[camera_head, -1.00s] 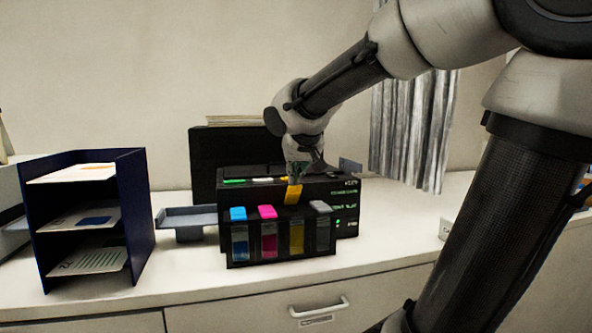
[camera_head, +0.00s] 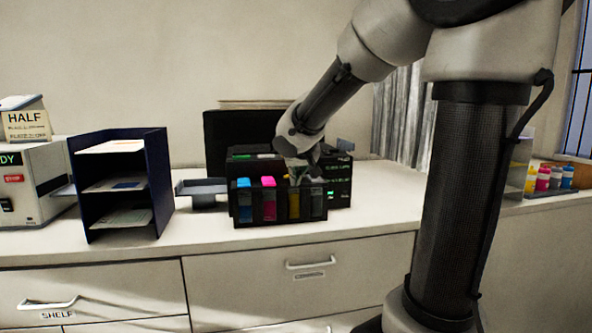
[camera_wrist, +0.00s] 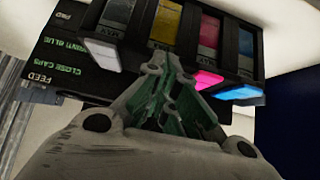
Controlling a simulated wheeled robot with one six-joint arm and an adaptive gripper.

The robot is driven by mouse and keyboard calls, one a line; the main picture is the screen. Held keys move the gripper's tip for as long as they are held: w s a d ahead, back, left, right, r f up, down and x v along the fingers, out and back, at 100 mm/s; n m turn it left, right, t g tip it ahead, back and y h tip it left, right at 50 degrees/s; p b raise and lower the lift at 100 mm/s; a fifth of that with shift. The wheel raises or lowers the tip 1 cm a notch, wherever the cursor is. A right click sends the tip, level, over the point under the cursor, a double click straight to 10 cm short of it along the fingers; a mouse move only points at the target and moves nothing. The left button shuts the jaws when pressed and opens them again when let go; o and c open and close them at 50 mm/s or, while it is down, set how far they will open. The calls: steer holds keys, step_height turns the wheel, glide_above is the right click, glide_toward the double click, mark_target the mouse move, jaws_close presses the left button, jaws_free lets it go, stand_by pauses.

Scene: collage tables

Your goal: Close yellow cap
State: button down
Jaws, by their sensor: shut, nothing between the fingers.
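The black ink-tank printer (camera_head: 340,180) stands on the white counter. Its front tank block shows a cyan cap (camera_head: 243,183), a magenta cap (camera_head: 268,181) and tank windows below. My gripper (camera_head: 297,180) is shut and empty, right over the top of the yellow tank (camera_head: 293,206). The yellow cap is hidden behind my fingers, so I cannot tell whether it is down or whether I touch it. In the wrist view my gripper (camera_wrist: 168,62) covers the cap spot of the yellow tank (camera_wrist: 166,24), between the pale grey cap (camera_wrist: 103,53) and the magenta cap (camera_wrist: 208,80).
A dark blue paper shelf (camera_head: 158,180) and a small grey tray (camera_head: 203,190) stand left of the printer. A white machine (camera_head: 30,180) is farther left. Several ink bottles (camera_head: 556,178) stand at the far right. The counter front (camera_head: 215,236) is clear.

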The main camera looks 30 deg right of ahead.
steer(key=shift+f, duration=0.55)
steer(key=shift+s+f, duration=0.1)
steer(key=shift+f, duration=0.05)
stand_by(0.5)
